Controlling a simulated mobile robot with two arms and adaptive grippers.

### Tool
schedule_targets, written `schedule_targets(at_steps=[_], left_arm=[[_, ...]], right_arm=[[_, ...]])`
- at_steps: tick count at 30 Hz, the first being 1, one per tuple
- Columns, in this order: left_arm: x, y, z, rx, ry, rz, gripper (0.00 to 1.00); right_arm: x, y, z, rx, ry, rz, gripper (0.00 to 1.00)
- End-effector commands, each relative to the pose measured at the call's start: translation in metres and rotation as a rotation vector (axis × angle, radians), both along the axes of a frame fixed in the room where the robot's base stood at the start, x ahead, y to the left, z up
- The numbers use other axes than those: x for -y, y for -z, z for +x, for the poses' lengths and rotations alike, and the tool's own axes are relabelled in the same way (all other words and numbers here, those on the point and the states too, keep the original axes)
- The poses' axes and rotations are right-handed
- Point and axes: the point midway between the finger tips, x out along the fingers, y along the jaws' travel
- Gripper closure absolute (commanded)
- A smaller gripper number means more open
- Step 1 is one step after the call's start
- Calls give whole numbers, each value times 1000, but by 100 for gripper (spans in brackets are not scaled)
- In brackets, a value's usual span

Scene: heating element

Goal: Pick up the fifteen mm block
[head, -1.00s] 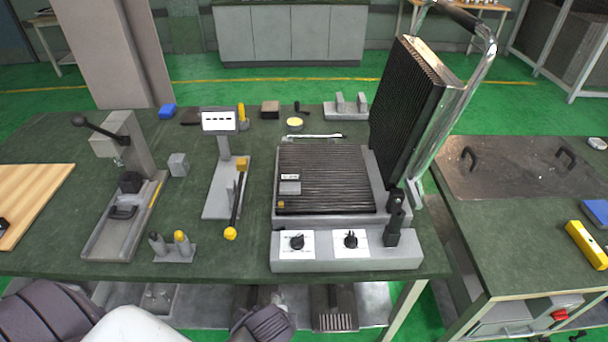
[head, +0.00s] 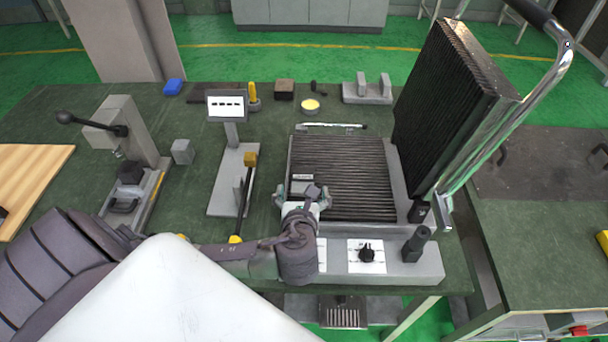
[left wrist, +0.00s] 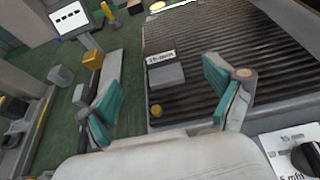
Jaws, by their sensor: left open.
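The block with a small white label (left wrist: 161,57), which looks like the 15 mm one, is a flat grey piece (left wrist: 166,75) lying on the ribbed black heating plate. In the head view its label end (head: 302,177) shows just beyond my left gripper (head: 303,191). My left gripper is open and empty over the near left part of the plate. In the left wrist view its teal-padded fingertips (left wrist: 162,82) stand apart, with the block beyond and between them. My right gripper is not in view.
The ribbed lid (head: 440,110) stands raised at the right, with a chrome handle. A front panel (head: 400,262) carries knobs. A display stand (head: 228,106) and a lever press (head: 115,130) stand to the left. A thin metal rod (head: 330,126) lies behind the plate.

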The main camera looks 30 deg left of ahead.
Motion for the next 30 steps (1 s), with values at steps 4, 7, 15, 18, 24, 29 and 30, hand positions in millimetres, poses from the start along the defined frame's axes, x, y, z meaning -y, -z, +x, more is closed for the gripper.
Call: schedule_targets(at_steps=[4,7,15,18,24,29,30], left_arm=[[-15,10,23,0,-4,1,8],[-21,15,34,1,-3,0,8],[-34,23,51,0,-4,-2,8],[-43,30,62,0,-5,-2,8],[-52,40,78,0,-2,-4,8],[-52,41,79,0,-2,-6,8],[-52,41,78,0,-2,-6,8]], right_arm=[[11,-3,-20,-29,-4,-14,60],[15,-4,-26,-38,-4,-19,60],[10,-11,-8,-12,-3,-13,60],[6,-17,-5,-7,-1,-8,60],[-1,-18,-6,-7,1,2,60],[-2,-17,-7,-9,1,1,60],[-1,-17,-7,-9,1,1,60]])
